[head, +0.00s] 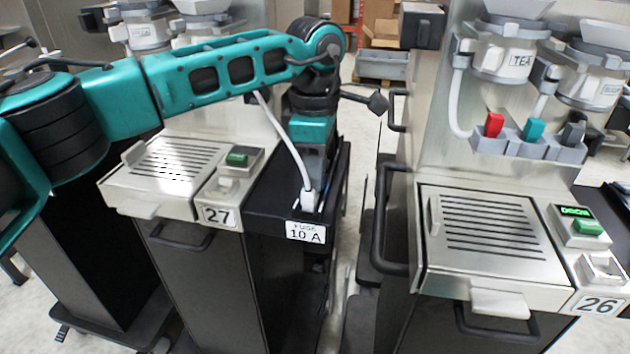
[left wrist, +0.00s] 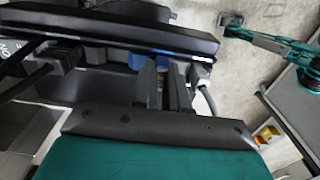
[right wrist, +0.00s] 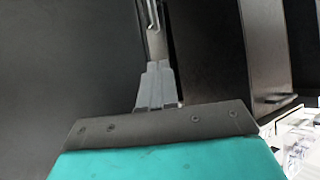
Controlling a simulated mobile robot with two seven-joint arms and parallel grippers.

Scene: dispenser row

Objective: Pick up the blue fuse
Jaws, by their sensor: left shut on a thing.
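The blue fuse (left wrist: 136,62) shows in the left wrist view as blue patches at both sides of my left fingers, which hide its middle. My left gripper (left wrist: 168,75) is shut on it. In the head view my left gripper (head: 312,178) points down at the black shelf labelled "FUSE 10 A" (head: 306,232), beside machine 27. The arm and gripper mostly hide the fuse there, and I cannot tell whether it touches the shelf. My right gripper (right wrist: 155,35) shows in the right wrist view with its fingers together, in front of dark panels, with nothing seen between them.
Machine 27 (head: 180,162) stands left of the shelf. Machine 26 (head: 490,235) stands to the right, with red, teal and grey levers above its grille. A white cable (head: 285,140) runs down close to my left gripper. A narrow floor gap separates the machines.

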